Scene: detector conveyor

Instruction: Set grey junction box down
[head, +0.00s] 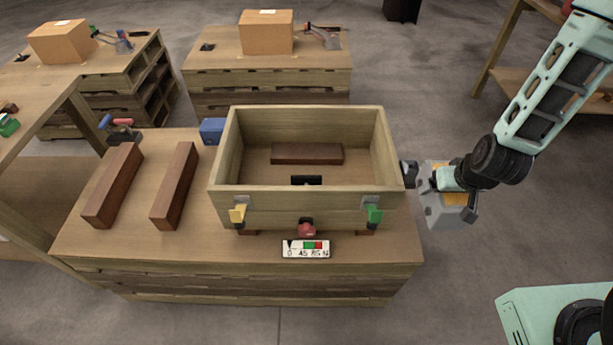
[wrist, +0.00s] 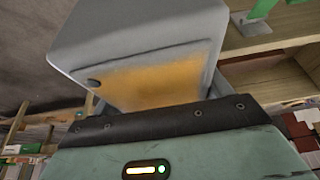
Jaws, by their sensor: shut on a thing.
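The grey junction box (head: 443,215) with an orange panel is held off the right end of the wooden table (head: 80,235), over the floor. It looks tilted. My gripper (head: 438,188) is shut on it, with dark fingers at its sides. In the wrist view the grey box (wrist: 130,38) fills the upper middle, its orange face towards the camera. The underside of the box and most of the finger contact are hidden there.
An open wooden crate (head: 228,165) stands on the table, with a brown bar (head: 307,153) inside and coloured clips in front. Two brown bars (head: 113,186) (head: 174,186) and a blue block (head: 212,131) lie left of it. Pallets with cardboard boxes (head: 266,32) stand behind.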

